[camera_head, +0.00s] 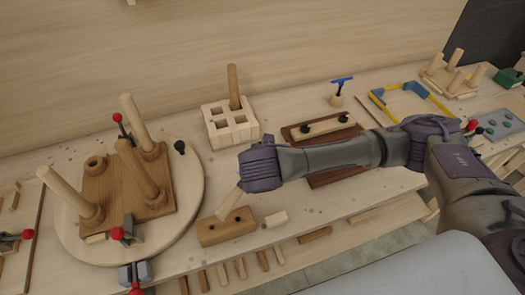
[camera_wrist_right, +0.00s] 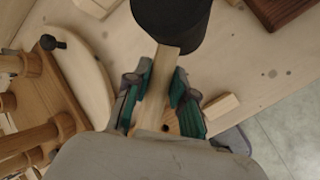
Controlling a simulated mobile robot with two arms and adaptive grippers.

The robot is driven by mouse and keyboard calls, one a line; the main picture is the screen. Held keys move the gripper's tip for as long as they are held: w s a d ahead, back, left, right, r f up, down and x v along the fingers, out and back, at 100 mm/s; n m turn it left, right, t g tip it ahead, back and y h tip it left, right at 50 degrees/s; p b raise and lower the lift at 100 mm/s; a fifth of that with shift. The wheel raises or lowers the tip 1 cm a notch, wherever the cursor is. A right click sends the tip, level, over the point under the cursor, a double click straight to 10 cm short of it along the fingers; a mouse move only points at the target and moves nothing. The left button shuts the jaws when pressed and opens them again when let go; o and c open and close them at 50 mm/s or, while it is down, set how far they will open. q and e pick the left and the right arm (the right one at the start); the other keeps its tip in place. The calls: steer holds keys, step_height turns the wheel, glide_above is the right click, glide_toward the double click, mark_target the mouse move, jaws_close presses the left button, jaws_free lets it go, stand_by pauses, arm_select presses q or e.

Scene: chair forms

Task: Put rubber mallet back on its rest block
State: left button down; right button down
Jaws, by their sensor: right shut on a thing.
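My right gripper (camera_wrist_right: 158,100) is shut on the pale wooden handle of the rubber mallet (camera_wrist_right: 168,22). The mallet's dark cylindrical head is beyond the fingertips at the top of the right wrist view. My left gripper is not in view.
A round board (camera_head: 72,243) with a chair form and red-tipped clamps fills the left of the bench. A slotted pale block (camera_head: 233,127) with an upright stick stands behind my wrist. A dark board (camera_head: 338,172) is right.

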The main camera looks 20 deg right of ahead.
steer(key=w+n+y, duration=0.1)
steer(key=n, duration=0.1)
steer(key=w+d+n+y+p, duration=0.1)
steer(key=n, duration=0.1)
steer(key=w+d+n+y, duration=0.1)
steer(key=n+y, duration=0.1)
steer(key=n, duration=0.1)
steer(key=shift+d+g+p, duration=0.15)
steer(key=shift+g+p, duration=0.2)
steer(key=shift+g, duration=0.05)
steer(key=n, duration=0.1)
steer(key=w+d+n+y, duration=0.1)
steer(key=n, duration=0.1)
steer(key=shift+d+r+g+p, duration=0.1)
steer(key=shift+d+g+p, duration=0.2)
steer(key=shift+g, duration=0.1)
step_height(320, 180, down, 5)
steer(key=b, duration=0.5)
steer(key=shift+a, duration=0.1)
steer(key=shift+f+b, duration=1.25)
steer(key=shift+f, duration=1)
